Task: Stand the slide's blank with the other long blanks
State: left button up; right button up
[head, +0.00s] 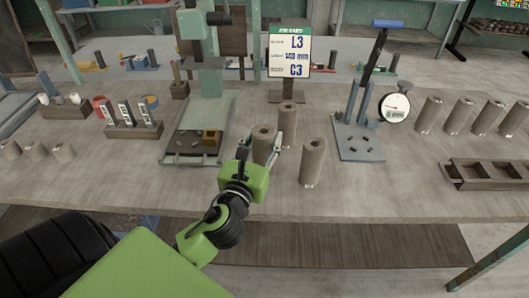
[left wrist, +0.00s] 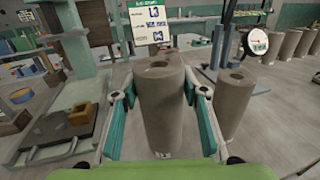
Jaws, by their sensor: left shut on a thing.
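My left gripper (head: 261,150) is shut on a tall grey-brown clay blank (head: 263,136), with one finger on each side. The held blank (left wrist: 168,112) stands upright between the fingers in the left wrist view; I cannot tell whether its base touches the table. Another tall blank (head: 313,163) stands upright just right of it and also shows in the left wrist view (left wrist: 236,103). Several long blanks (head: 430,115) stand in a row at the right of the table. My right gripper is not in view.
The job card (head: 289,55) reads L3, 140 mm, C3. A green machine (head: 208,95) stands left of the gripper, a blue-grey stand (head: 358,146) with a dial (head: 394,107) right of it. Short blanks (head: 36,151) stand far left. A dark compartment tray (head: 490,184) lies front right.

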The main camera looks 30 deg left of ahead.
pick_arm(q)
jog(key=shift+w+a+f, duration=0.25)
jog(key=shift+w+f, duration=0.3)
jog(key=shift+f, duration=0.05)
jog(key=shift+f+b, duration=0.45)
jog(key=shift+f, duration=1.15)
jog(key=shift+f, duration=0.15)
jog(key=o, duration=1.6)
jog(key=shift+f, duration=0.1)
